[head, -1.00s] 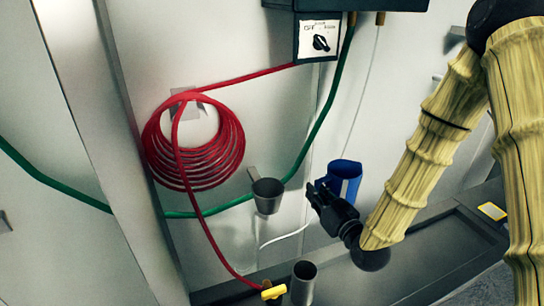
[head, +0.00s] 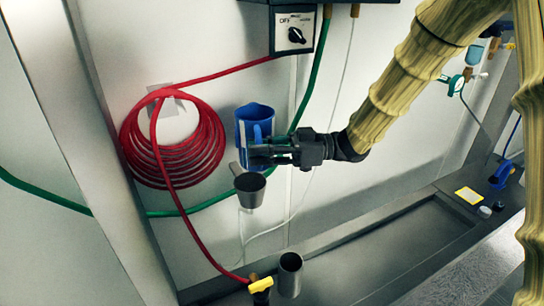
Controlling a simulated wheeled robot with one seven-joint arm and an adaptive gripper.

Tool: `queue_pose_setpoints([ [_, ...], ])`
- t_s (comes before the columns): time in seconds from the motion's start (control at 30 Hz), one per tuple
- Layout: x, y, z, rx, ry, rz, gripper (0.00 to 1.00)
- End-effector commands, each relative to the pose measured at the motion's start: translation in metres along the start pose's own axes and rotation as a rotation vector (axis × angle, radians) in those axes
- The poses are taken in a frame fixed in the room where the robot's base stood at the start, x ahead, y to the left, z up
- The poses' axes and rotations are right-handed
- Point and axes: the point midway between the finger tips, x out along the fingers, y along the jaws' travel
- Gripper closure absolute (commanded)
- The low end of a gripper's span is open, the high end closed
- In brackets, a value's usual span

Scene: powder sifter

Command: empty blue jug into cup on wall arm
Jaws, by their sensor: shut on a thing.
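The blue jug (head: 256,115) is held upright, or nearly so, in front of the wall, just above the metal cup. My gripper (head: 262,153) is shut on the jug, reaching in from the right; its fingers cover the jug's lower part. The grey metal cup (head: 249,192) sits on the wall arm (head: 236,169), below and slightly left of the jug. The cup's opening faces up. The jug's contents are hidden from this view.
A coiled red hose (head: 172,140) hangs on the wall left of the jug. A green hose (head: 311,75) runs behind. A metal cylinder (head: 290,275) and a yellow-handled valve (head: 261,284) are below. A switch box (head: 292,33) is above. A trough (head: 390,245) lies lower right.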

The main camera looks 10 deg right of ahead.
Motion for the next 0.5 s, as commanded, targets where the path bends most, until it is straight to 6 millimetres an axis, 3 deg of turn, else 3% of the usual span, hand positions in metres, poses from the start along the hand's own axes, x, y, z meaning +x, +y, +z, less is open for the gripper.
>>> queue_pose_setpoints([
  [0.2,-0.009,-0.022,-0.008,-0.003,0.004,-0.225,1.0],
  [0.5,-0.02,-0.035,-0.009,-0.001,0.003,-0.349,1.0],
])
